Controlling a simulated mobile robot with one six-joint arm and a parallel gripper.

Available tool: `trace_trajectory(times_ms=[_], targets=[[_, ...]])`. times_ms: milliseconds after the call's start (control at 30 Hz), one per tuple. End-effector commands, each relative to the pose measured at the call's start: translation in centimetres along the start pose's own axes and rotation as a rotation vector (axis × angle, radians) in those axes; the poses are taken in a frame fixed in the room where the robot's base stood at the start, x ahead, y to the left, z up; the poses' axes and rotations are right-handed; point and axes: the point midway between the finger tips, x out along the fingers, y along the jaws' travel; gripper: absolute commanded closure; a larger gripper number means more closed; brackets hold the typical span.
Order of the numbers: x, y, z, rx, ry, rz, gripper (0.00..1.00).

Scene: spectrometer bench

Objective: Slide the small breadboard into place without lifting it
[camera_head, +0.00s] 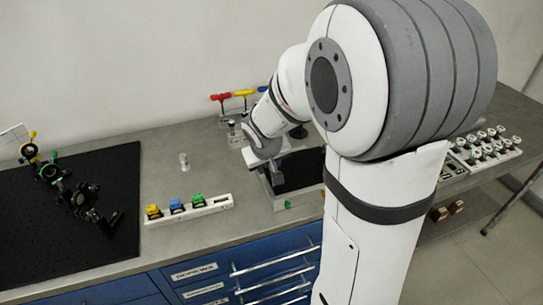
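A small dark board (304,168), which looks like the small breadboard, lies flat on the bench to the left of my arm. A light grey frame or tray edge (283,203) shows along its front and left sides. My arm hides its right part. My gripper (270,174) points down at the board's left edge, low over the bench. The fingertips are small and dark here, so I cannot tell whether they touch the board or are open or shut.
A large black breadboard (110,165) with optic mounts (78,196) covers the bench's left. A white holder (219,207) with yellow, blue and green blocks stands at the front middle. Colored-handled tools (244,93) stand behind my gripper. A vial rack (484,152) is at right.

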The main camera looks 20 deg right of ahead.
Motion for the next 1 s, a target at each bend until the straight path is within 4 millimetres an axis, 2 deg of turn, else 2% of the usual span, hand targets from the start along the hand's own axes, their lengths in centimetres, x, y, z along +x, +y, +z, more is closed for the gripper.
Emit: trace_trajectory(times_ms=[333,733,1000], targets=[[0.39,-0.05,0.01,0.0,0.001,-0.001,0.66],[0.37,-0.08,0.0,-0.001,0.001,-0.001,0.99],[0.36,-0.1,0.0,-0.002,0.001,-0.001,1.0]])
